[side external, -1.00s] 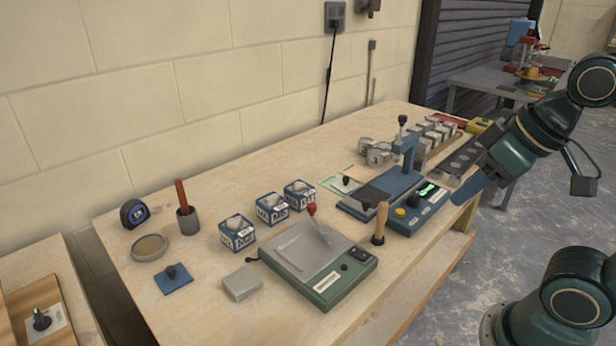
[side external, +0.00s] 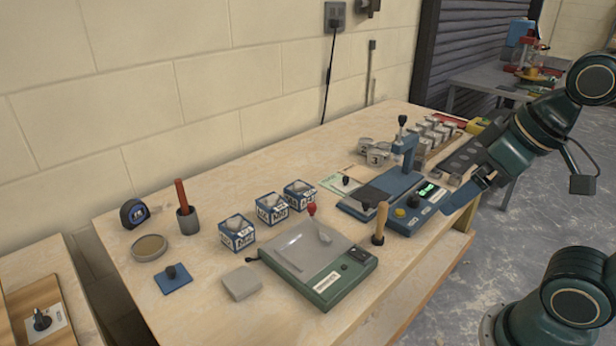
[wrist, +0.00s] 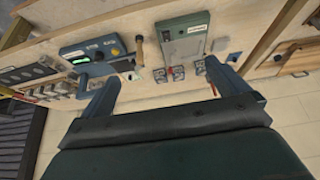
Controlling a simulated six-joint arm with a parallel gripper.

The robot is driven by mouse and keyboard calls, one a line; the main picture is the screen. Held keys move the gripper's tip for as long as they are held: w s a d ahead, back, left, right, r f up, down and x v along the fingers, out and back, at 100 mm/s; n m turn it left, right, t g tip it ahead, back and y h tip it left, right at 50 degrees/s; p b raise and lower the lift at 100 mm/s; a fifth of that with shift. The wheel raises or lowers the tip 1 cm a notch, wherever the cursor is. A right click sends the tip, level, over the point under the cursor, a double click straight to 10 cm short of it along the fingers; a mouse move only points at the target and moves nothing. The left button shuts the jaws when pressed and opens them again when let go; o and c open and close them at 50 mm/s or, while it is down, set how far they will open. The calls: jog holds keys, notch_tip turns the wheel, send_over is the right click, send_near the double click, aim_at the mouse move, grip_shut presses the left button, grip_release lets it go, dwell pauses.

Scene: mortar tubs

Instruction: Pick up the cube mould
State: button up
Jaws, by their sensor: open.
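Three blue-and-white labelled cube-shaped boxes with grey tops stand in a row on the bench: the left one (side external: 237,234), the middle one (side external: 272,209) and the right one (side external: 299,195). A flat grey block (side external: 242,283) lies in front of them. I cannot tell for sure which item is the cube mould. My gripper (side external: 472,191) is open and empty beyond the bench's right edge, far from the boxes. In the wrist view its two fingers (wrist: 160,88) are wide apart, and the boxes (wrist: 178,72) show small between them.
A blue press (side external: 405,180) and a wooden-handled tool (side external: 380,224) stand between my gripper and the boxes.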

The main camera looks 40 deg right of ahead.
jog(key=w+a+r+n+g, duration=0.1)
jog(key=w+r+n, duration=0.1)
jog(key=w, duration=0.4)
jog(key=w+a+r+n, duration=0.1)
jog(key=w+r+n, duration=0.2)
jog(key=w, duration=0.3)
jog(key=n+g+y, duration=0.2)
jog(key=n+g, duration=0.3)
jog(key=n, duration=0.7)
send_over(273, 203)
jog(key=d, duration=0.1)
jog(key=f, duration=2)
jog(key=shift+s+d+f, duration=0.15)
jog(key=shift+d+f, duration=0.05)
jog(key=shift+f, duration=0.05)
jog(key=shift+f+n, duration=0.25)
jog(key=shift+n, duration=0.05)
jog(key=shift+a+f, duration=0.2)
jog(key=shift+f, duration=1.05)
jog(key=shift+a+f, duration=0.2)
jog(key=shift+f, duration=1.05)
jog(key=shift+a+f, duration=0.2)
jog(key=shift+f, duration=1.05)
jog(key=shift+r, duration=0.1)
jog(key=c, duration=1.3)
